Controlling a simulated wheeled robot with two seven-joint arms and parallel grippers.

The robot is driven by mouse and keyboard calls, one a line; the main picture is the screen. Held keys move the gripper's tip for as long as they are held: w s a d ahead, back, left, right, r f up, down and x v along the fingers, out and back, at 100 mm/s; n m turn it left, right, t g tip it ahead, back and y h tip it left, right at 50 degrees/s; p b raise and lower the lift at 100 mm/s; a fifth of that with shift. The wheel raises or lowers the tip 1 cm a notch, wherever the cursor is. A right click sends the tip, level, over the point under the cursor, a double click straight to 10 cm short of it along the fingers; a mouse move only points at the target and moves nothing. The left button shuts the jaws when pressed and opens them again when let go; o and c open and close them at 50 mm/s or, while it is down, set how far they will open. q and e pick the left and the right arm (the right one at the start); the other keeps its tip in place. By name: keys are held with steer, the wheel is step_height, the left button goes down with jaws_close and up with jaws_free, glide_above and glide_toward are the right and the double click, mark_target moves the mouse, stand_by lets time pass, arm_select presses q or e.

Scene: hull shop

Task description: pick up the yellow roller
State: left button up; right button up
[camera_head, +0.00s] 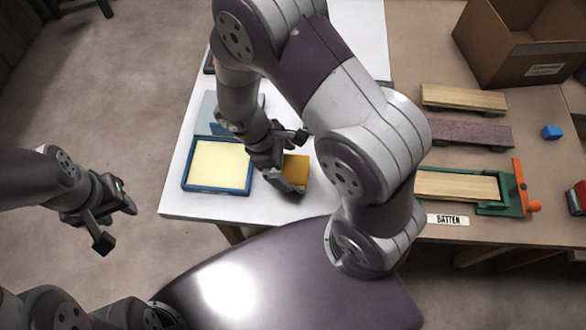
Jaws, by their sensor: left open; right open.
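A yellow-orange block-like thing (298,167), the only thing here that could be the yellow roller, lies on the white table right of a blue-framed tray. Its full shape is partly hidden by my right gripper (291,161). That gripper is open, close over it at its left and near side; I cannot tell whether they touch. My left gripper (117,225) is open and empty, over the floor left of the white table.
The blue-framed tray (187,183) has a pale yellow inside. A brown table (480,75) at right holds plank-topped blocks (463,97), a green and orange clamp (520,185), a blue cube (551,132) and a cardboard box (500,50). My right arm hides much of the middle.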

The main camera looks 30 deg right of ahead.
mark_target(294, 168)
steer(key=x, duration=0.4)
steer(key=b+x, duration=0.1)
steer(key=x, duration=0.1)
steer(key=shift+d+f, duration=0.3)
steer(key=shift+d, duration=0.15)
steer(key=shift+w+d+f, duration=0.1)
steer(key=shift+f, duration=0.1)
steer(key=c, duration=1.2)
steer(key=shift+r, duration=0.1)
